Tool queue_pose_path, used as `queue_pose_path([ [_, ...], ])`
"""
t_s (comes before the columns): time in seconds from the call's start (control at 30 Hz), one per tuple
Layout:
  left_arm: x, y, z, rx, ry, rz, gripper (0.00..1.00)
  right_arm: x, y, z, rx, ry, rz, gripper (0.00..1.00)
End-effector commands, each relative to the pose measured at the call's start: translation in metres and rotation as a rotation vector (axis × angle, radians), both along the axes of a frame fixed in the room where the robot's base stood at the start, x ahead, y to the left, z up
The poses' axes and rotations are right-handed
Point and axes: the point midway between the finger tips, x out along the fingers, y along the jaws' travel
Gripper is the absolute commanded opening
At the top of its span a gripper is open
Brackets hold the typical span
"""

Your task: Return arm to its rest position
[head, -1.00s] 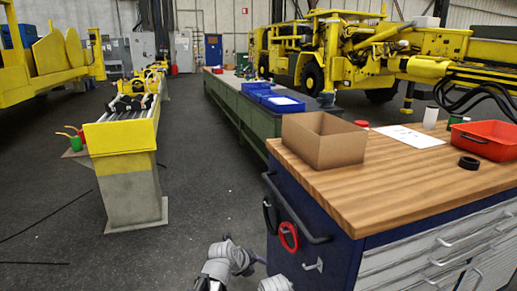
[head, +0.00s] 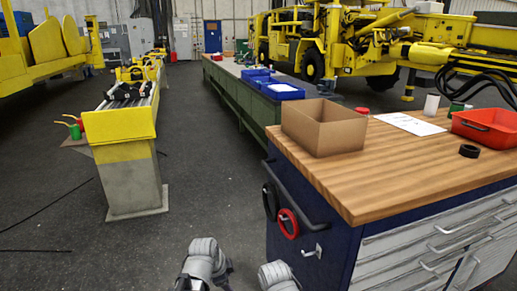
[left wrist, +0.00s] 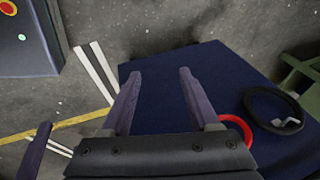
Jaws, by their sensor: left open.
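My left gripper (left wrist: 158,88) shows in the left wrist view with its two dark purple fingers spread apart. Nothing is between them. Beyond the fingers is the dark blue side of the workbench cabinet (left wrist: 165,75). In the head view my left arm (head: 204,262) is at the bottom centre, folded and pointing down, with its gripper out of sight. My right arm (head: 277,276) shows only a grey link at the bottom edge, and its gripper is not seen. A purple bar at the lower left of the left wrist view is not clear to me.
The wood-topped bench (head: 370,180) stands close at the right, carrying a cardboard box (head: 325,128) and red tray (head: 487,130). A red ring (head: 288,223) and black ring (head: 270,201) hang on its side. Grey floor is open between it and the yellow-topped stand (head: 122,128).

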Motion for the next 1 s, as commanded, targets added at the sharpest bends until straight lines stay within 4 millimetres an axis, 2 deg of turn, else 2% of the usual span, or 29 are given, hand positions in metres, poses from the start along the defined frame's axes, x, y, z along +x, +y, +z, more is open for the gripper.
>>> queue_pose_path([
  [0.1, -0.023, 0.02, -0.005, -0.04, 0.107, 0.298, 0.61, 0.0, 0.0, 0.0, 0.0, 0.0, 0.0, 1.0],
  [0.3, -0.054, 0.047, -0.011, -0.079, 0.236, 0.759, 0.61, 0.0, 0.0, 0.0, 0.0, 0.0, 0.0, 1.0],
  [0.63, -0.089, 0.075, -0.014, -0.093, 0.328, 1.287, 0.61, 0.0, 0.0, 0.0, 0.0, 0.0, 0.0, 1.0],
  [0.7, -0.092, 0.066, 0.007, -0.081, 0.334, 1.28, 0.61, 0.0, 0.0, 0.021, 0.0, 0.0, 0.0, 1.0],
  [0.87, -0.099, 0.046, 0.038, -0.046, 0.338, 1.227, 0.61, 0.0, 0.0, 0.052, 0.0, 0.0, 0.0, 1.0],
  [1.0, -0.108, 0.027, 0.072, -0.009, 0.344, 1.175, 0.61, 0.0, 0.0, 0.087, 0.0, 0.0, 0.0, 1.0],
])
